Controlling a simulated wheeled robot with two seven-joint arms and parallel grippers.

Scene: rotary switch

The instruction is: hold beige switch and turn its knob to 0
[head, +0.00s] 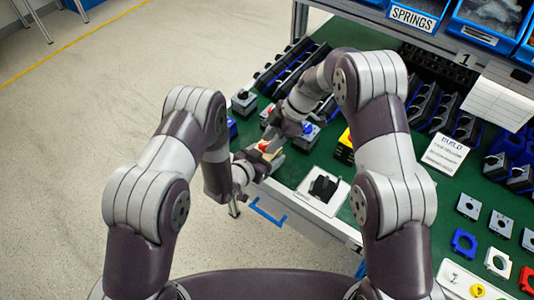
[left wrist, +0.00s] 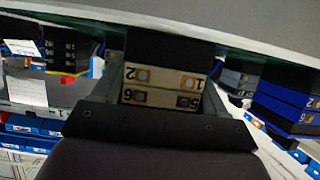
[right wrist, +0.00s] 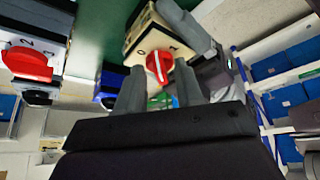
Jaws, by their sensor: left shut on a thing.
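The beige switch (head: 268,149) is held up near the table's front edge; it shows terminals numbered 1, 2, 5 and 6 in the left wrist view (left wrist: 162,98). My left gripper (head: 254,163) is shut on its body, with a finger on each side. The right wrist view shows the switch face (right wrist: 147,38) with the marks 0 and 1 and a red knob (right wrist: 158,67) with a white line. I cannot tell which mark the line points at. My right gripper (right wrist: 158,85) is open, its fingertips apart on either side of the knob in the picture, not visibly gripping it.
A grey switch with a red knob (right wrist: 28,64) stands nearby in the right wrist view. A black-knobbed switch on a white plate (head: 323,187) lies on the green table at the front.

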